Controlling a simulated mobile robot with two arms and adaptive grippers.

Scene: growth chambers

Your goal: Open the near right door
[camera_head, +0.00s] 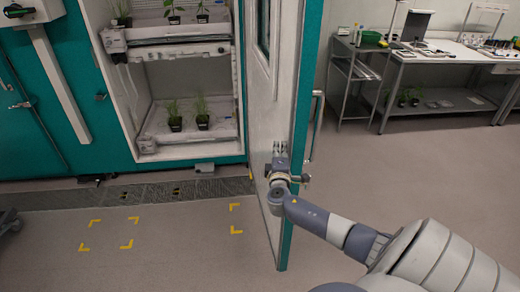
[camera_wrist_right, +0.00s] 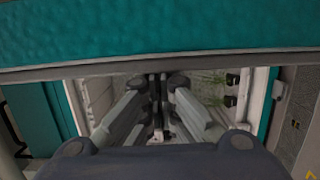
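The near right door (camera_head: 272,110) stands swung wide open, with its pale inner face toward the chamber and its teal edge (camera_head: 302,90) toward me. Its bar handle (camera_head: 316,115) is on the far, outer side. My right gripper (camera_head: 281,155) is at the inner face near the free edge; I cannot tell whether it touches. In the right wrist view its fingers (camera_wrist_right: 158,85) are drawn together with nothing visible between them, and the teal door edge (camera_wrist_right: 160,28) crosses the top. My left gripper is not in view.
The open chamber (camera_head: 190,152) holds potted plants on shelves (camera_head: 205,138). A floor grate (camera_head: 150,190) and yellow corner marks (camera_head: 127,245) lie before it. A metal workbench (camera_head: 440,55) stands at the back right. The floor right of the door is clear.

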